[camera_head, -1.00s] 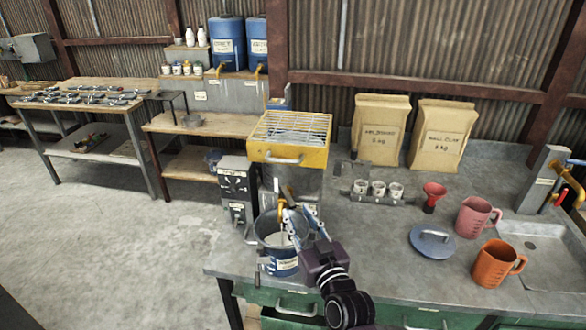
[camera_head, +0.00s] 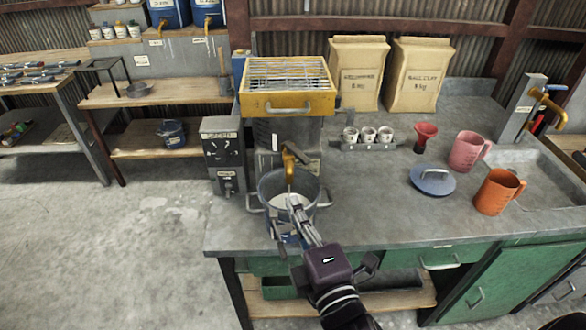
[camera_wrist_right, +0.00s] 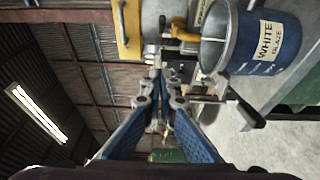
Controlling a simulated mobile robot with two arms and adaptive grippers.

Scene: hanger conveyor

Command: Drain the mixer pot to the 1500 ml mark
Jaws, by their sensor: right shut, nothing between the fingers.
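The blue pot (camera_head: 265,188) stands on the bench below the yellow sieve box, with white liquid (camera_head: 283,201) inside. In the right wrist view it (camera_wrist_right: 285,62) has a "WHITE GLAZE" label. A yellow tap (camera_head: 290,160) hangs over the pot; it also shows in the wrist view (camera_wrist_right: 180,32). My right gripper (camera_head: 295,205) is shut and empty, its fingers over the near part of the pot. In the wrist view its fingertips (camera_wrist_right: 157,84) are together, apart from the tap. The liquid's level against any mark is not readable. My left gripper is out of view.
The yellow sieve box (camera_head: 287,107) stands behind the pot, a grey control box (camera_head: 222,150) left of it. Right on the bench are a blue lid (camera_head: 433,181), a red funnel (camera_head: 425,135), a pink jug (camera_head: 466,152) and an orange jug (camera_head: 497,193). Bench between pot and lid is clear.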

